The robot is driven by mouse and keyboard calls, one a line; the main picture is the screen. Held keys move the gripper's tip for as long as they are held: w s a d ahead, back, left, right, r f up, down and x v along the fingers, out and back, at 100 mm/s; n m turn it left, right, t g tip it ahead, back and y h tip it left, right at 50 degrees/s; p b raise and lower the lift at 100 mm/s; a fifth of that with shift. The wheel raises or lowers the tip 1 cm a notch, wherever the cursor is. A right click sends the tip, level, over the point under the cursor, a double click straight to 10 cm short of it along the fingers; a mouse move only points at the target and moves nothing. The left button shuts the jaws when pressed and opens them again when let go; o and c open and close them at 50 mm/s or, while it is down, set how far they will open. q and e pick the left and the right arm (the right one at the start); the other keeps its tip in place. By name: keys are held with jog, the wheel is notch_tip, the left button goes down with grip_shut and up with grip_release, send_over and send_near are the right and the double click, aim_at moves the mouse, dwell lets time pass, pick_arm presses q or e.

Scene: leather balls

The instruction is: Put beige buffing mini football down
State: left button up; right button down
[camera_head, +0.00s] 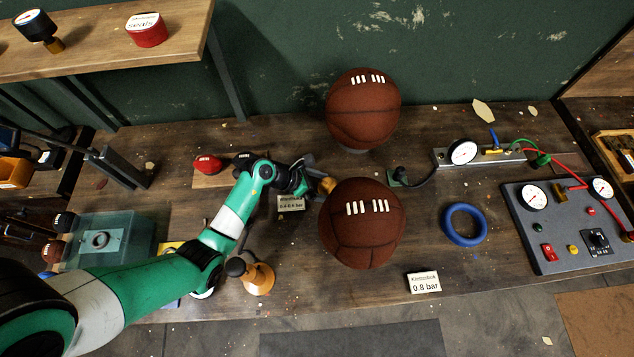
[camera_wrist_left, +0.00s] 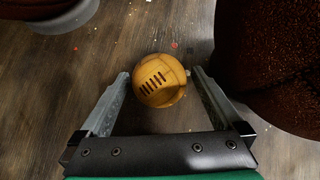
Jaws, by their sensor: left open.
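The beige mini football (camera_wrist_left: 159,80) is a small tan ball with dark lacing. In the left wrist view it sits between the two fingers of my left gripper (camera_wrist_left: 160,74), with a visible gap on each side. My left gripper is open around it. In the head view only a small tan part of the mini football (camera_head: 328,184) shows, between my left gripper (camera_head: 316,186) and a large brown ball (camera_head: 361,228). The ball appears to be on the wooden table, but its contact point is hidden. My right gripper is not in view.
The large brown ball is close on the right of the gripper. Another brown ball (camera_head: 363,105) stands behind it. A blue ring (camera_head: 463,225) and a gauge panel (camera_head: 565,222) are to the right. A wooden-handled tool (camera_head: 258,279) stands near the front edge.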

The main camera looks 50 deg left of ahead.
pick_arm(q)
jog(key=p+v, duration=0.3)
jog(key=v, duration=0.8)
jog(key=shift+w+p, duration=0.1)
jog(key=shift+p, duration=0.2)
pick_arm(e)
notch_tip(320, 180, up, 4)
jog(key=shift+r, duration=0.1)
pick_arm(q)
jog(key=shift+s+a+r, duration=0.2)
jog(key=shift+s+r, duration=0.05)
jog(key=shift+s, duration=0.1)
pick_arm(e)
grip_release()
